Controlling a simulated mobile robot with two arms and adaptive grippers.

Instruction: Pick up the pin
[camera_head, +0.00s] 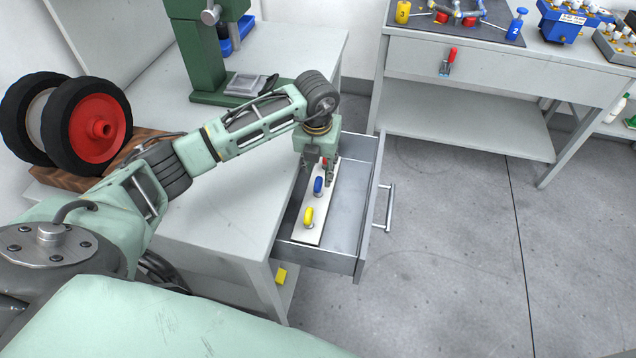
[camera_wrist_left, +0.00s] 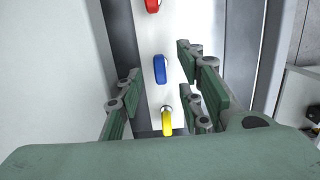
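Three pins stand in a row on a white strip (camera_head: 327,200) inside the open drawer. The yellow pin (camera_head: 308,216) is nearest the front and also shows in the wrist view (camera_wrist_left: 167,122). The blue pin (camera_head: 318,186) is in the middle and also shows in the wrist view (camera_wrist_left: 160,70). The red pin (camera_wrist_left: 152,6) is at the top edge of the wrist view; in the head view it is partly hidden by the gripper. My left gripper (camera_head: 319,170) is open and empty, pointing down over the strip. In the wrist view its fingers lie on either side of the strip.
The grey drawer (camera_head: 350,258) has raised walls close around the strip and a handle (camera_head: 385,207) on its right. A workbench (camera_head: 225,205) is left of it, with red and black wheels (camera_head: 97,128) and a green press (camera_head: 198,55). Another table (camera_head: 450,75) stands behind. Open floor lies right.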

